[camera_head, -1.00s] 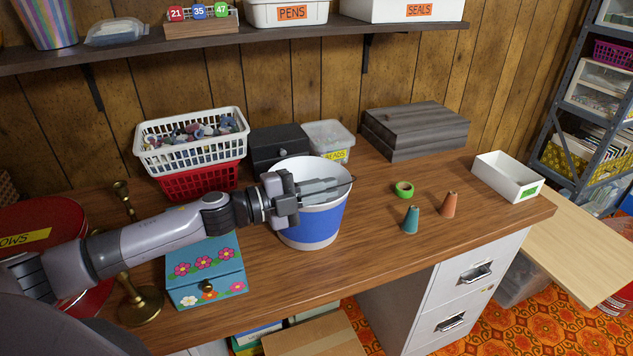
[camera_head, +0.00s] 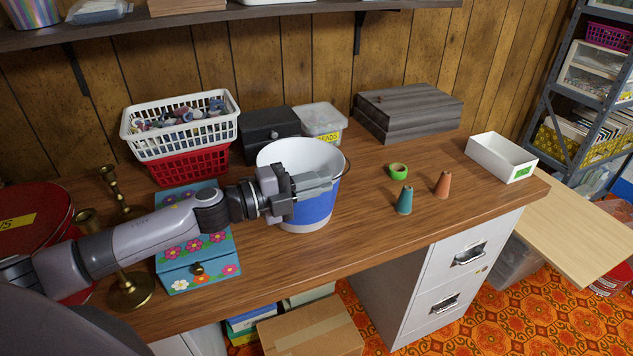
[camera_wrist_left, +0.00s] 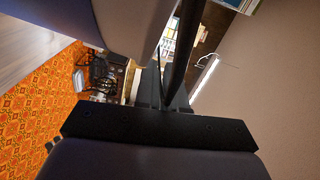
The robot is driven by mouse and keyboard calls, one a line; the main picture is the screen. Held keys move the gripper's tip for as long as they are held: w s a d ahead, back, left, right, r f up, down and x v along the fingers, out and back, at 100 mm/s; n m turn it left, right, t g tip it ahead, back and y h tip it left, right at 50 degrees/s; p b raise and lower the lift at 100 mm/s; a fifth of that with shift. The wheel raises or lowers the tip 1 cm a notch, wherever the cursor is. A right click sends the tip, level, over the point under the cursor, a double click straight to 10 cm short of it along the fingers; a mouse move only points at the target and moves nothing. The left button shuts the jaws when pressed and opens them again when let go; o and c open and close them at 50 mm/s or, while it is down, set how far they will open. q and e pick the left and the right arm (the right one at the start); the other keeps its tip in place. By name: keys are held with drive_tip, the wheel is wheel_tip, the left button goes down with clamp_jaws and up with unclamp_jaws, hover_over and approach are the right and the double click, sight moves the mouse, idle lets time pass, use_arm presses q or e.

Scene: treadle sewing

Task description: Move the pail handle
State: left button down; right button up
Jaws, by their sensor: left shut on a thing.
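The pail (camera_head: 313,210) is white with a blue band and stands upright on the wooden desk. Part of its thin dark handle (camera_head: 347,165) shows at the right side of the rim. My left gripper (camera_head: 318,184) lies across the front of the pail, just below the near rim, and is shut on the handle. The held part is mostly hidden by the fingers in the head view. In the left wrist view a dark bar (camera_wrist_left: 184,52) runs up from the fingers. My right gripper is not in view.
A flowered blue box (camera_head: 200,265) and brass candlesticks (camera_head: 130,290) stand near my left arm. Stacked baskets (camera_head: 180,130) and a black box (camera_head: 270,132) are behind the pail. Green tape (camera_head: 398,171), two thread cones (camera_head: 404,201) and a white tray (camera_head: 502,158) stand to the right.

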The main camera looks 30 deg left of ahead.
use_arm(q)
drive_tip(key=c, duration=1.3)
unclamp_jaws()
drive_tip(key=shift+s+a+f, duration=0.1)
drive_tip(key=shift+s+a, duration=0.35)
drive_tip(key=shift+s, duration=0.05)
drive_tip(key=shift+b+v, duration=0.85)
drive_tip(key=shift+v, duration=2)
drive_tip(key=shift+s, duration=0.1)
